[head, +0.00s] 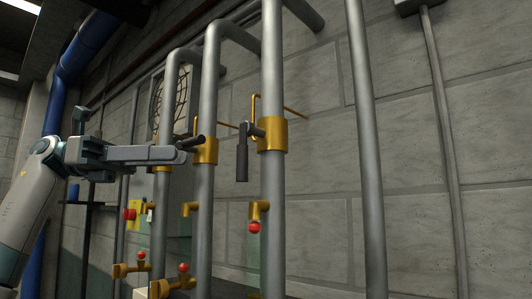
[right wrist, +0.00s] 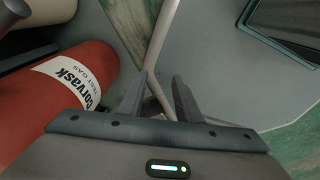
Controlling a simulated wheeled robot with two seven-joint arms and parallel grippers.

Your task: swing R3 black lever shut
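Grey vertical pipes carry brass valves with black levers. On the right valve pipe (head: 272,85), a black lever (head: 242,160) hangs straight down beside its brass valve body (head: 272,134). On the pipe to its left, another black lever (head: 190,143) sticks out sideways toward my left gripper (head: 182,153). I see no R3 label, so I cannot tell which lever bears that name. My left gripper is side-on, its fingertips at or just in front of the sideways lever; contact and finger gap are unclear. In the right wrist view, my right gripper (right wrist: 160,90) is open and empty.
Small brass taps with red knobs (head: 254,228) sit lower on the pipes. A bare pipe (head: 365,130) stands to the right, before a grey block wall (head: 425,110). In the right wrist view, a red test gas cylinder (right wrist: 85,85) lies close left of the right gripper.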

